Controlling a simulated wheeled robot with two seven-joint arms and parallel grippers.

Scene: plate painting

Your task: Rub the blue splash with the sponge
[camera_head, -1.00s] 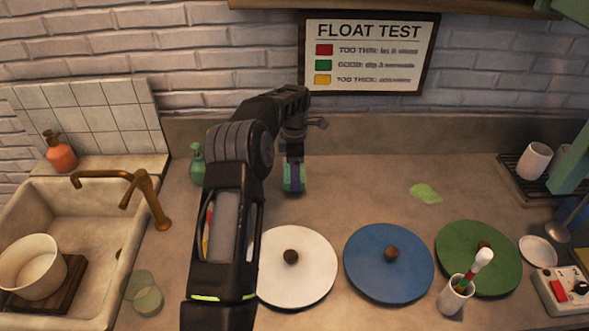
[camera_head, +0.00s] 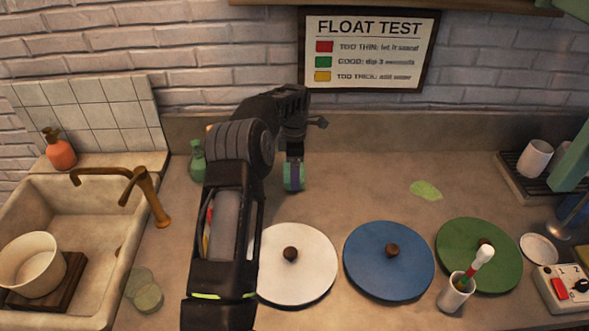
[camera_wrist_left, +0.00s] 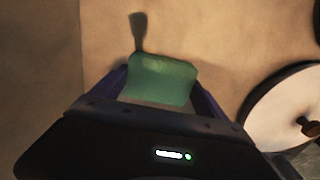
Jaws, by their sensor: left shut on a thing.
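My left gripper (camera_head: 294,175) is shut on a green sponge (camera_wrist_left: 162,80), held between its two fingers over the counter behind the white disc. In the head view the sponge shows only as a small green patch beside the fingers. A dark streak (camera_wrist_left: 139,32) lies on the counter just beyond the sponge in the left wrist view; I cannot tell whether it is shadow or paint. No clearly blue splash shows. A pale green splash (camera_head: 425,191) lies on the counter to the right. My right gripper is not in view.
A white disc (camera_head: 308,278), a blue disc (camera_head: 372,272) and a green disc (camera_head: 460,248) lie along the front. The sink (camera_head: 118,235) is at left. The counter between sponge and green splash is clear.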

